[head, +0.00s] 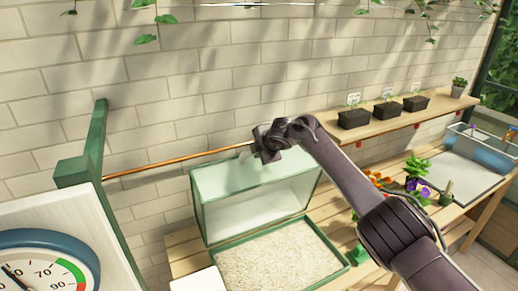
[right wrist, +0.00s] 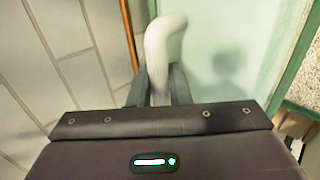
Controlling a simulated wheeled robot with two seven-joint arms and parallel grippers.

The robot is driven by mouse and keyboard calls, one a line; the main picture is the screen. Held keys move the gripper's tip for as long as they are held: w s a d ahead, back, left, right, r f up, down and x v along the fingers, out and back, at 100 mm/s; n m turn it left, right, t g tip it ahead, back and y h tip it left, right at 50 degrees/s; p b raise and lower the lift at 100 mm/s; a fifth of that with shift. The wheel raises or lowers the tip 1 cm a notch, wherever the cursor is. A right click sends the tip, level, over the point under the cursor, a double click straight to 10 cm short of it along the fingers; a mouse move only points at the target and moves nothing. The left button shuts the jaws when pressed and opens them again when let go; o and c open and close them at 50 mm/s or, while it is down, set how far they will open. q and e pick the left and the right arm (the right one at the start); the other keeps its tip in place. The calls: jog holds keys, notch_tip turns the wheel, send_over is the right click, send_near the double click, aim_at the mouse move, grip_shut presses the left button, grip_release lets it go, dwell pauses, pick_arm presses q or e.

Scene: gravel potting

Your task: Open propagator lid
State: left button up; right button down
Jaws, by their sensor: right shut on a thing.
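The propagator lid (head: 228,207) is a pale, translucent panel box with a green frame. It stands tilted up steeply at the back of the propagator base (head: 338,258), whose pale gravel lies uncovered. My right gripper (head: 257,152) is at the lid's upper part. In the right wrist view, its two fingers (right wrist: 158,88) are shut on a white curved handle (right wrist: 160,45), with the pale lid panel (right wrist: 225,60) behind. The handle shows only as a small pale bit in the head view. My left gripper is not in view.
A dial gauge (head: 40,262) and a green post (head: 95,150) stand at the left. A copper pipe (head: 180,158) runs along the brick wall. Black pots (head: 355,118) sit on the shelf. Flowers (head: 418,178) and a grey tray (head: 462,172) are on the bench at right.

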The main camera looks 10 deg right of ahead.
jog(key=shift+s+f, duration=0.1)
jog(key=shift+f, duration=0.15)
jog(key=c, duration=1.4)
grip_release()
jog(key=shift+d+r, duration=0.1)
jog(key=shift+r, duration=0.05)
jog(key=shift+s+d+r+b, duration=0.15)
jog(key=shift+s+r+b, duration=0.25)
jog(key=shift+b, duration=0.25)
jog(key=b+v, duration=0.2)
jog(key=v, duration=0.4)
jog(key=shift+r, duration=0.2)
jog(key=shift+s, duration=0.1)
